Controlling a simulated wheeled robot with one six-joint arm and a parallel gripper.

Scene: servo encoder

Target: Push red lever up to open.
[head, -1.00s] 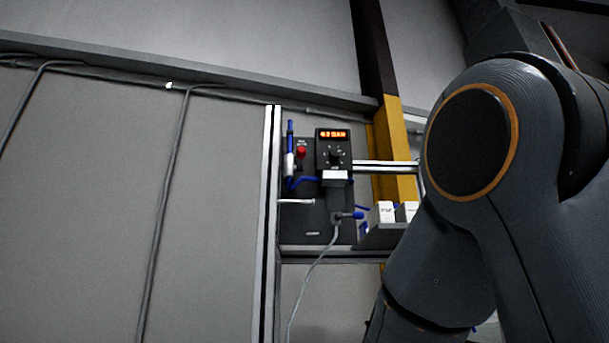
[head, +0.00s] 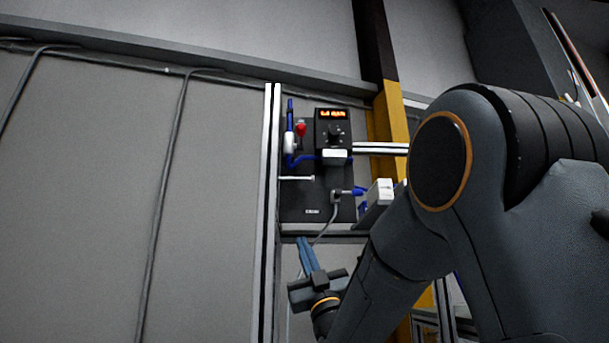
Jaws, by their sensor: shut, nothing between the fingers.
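The small red lever (head: 301,130) is on the upper left of a black panel (head: 302,203). It is between a vertical blue-and-white tube fitting (head: 290,143) and a black box with an orange display (head: 333,127). My gripper (head: 302,240) is low in the head view, with its bluish fingers together and pointing up. Its tips are near the panel's bottom edge, well below the red lever and apart from it. No object shows between the fingers. The lever's exact tilt is too small to tell.
A pale horizontal rod (head: 297,178) crosses the left of the panel between my gripper and the lever. A grey cable (head: 331,218) hangs from a connector. White boxes (head: 380,190) stand right of the panel. A metal upright (head: 269,215) borders the left.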

